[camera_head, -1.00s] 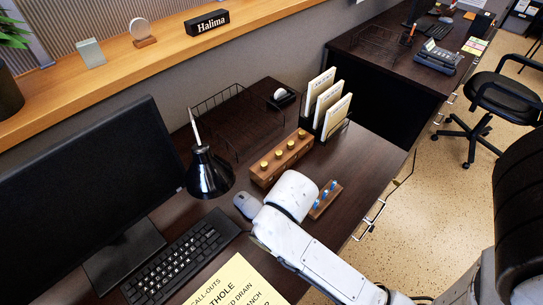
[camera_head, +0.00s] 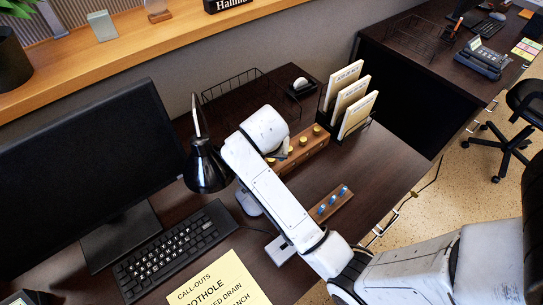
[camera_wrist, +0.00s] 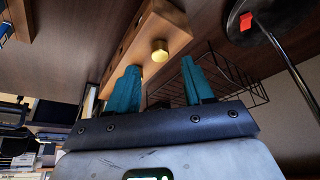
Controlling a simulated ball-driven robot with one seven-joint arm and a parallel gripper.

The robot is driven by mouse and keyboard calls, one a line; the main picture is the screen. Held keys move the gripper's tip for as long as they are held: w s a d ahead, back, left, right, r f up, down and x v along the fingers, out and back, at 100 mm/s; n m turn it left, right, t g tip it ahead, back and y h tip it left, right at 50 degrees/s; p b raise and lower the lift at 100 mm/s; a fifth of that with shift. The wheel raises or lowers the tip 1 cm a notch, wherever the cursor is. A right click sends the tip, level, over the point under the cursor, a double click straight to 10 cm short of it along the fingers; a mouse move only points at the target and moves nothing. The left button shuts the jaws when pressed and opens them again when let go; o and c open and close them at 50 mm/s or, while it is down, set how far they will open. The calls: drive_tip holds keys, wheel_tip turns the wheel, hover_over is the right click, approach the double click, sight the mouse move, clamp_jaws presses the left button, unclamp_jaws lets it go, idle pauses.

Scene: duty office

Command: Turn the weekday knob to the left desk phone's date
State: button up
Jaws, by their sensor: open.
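The wooden block with several brass knobs (camera_head: 312,149) lies on the dark desk. My arm covers part of it in the head view. I cannot read any markings on it or tell which knob is the weekday one. In the wrist view one brass knob (camera_wrist: 160,49) on the block (camera_wrist: 128,48) shows just beyond and between the fingertips. My gripper (camera_wrist: 159,66) is open, with its teal fingers apart and nothing held. A desk phone (camera_head: 482,60) sits on the far right desk. Its date is too small to read, and I cannot tell whether it is the left one.
A black lamp (camera_head: 207,168) stands left of my arm, close to it. A wire tray (camera_head: 235,92) is behind the block and a folder rack (camera_head: 352,108) to its right. A small wooden strip with blue pegs (camera_head: 331,204) lies in front. Bare desk (camera_head: 385,170) is at right.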

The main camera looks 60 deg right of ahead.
drive_tip(key=shift+x, duration=2.2)
clamp_jaws()
